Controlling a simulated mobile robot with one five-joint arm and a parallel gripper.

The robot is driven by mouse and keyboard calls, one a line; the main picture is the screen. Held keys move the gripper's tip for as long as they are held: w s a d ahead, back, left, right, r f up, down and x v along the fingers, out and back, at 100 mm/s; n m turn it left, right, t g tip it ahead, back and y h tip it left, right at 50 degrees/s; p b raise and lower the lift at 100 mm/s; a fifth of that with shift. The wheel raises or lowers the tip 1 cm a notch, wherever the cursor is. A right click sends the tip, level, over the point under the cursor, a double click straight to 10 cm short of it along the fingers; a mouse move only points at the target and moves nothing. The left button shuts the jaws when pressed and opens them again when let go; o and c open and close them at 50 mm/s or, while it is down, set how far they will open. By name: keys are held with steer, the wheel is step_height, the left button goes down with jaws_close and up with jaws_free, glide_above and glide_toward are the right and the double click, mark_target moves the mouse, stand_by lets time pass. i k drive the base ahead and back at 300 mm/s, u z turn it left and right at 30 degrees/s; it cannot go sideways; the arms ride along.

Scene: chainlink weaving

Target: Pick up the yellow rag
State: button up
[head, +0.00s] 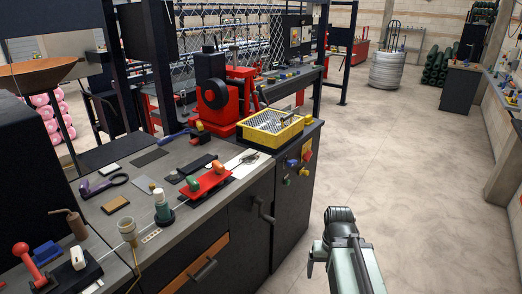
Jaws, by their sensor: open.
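I cannot pick out a yellow rag with certainty. A small flat tan-yellow piece (116,204) lies on the left part of the dark workbench (180,158); whether it is cloth or a block is too small to tell. A small yellow thing (308,120) sits at the bench's far right corner, just right of the yellow crate. My grey-green arm rises from the bottom edge right of the bench, over the open floor and apart from the bench. Its gripper fingers cannot be made out.
The yellow crate (252,137) stands near the bench's right end beside a red and black machine (211,95). A red tray (206,187), a white-green bottle (162,204) and a red-knobbed lever (21,250) crowd the bench. The concrete floor (430,190) to the right is clear.

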mark_target(308, 121)
steer(key=z, duration=1.1)
steer(key=i, duration=5.1)
steer(key=u, duration=3.35)
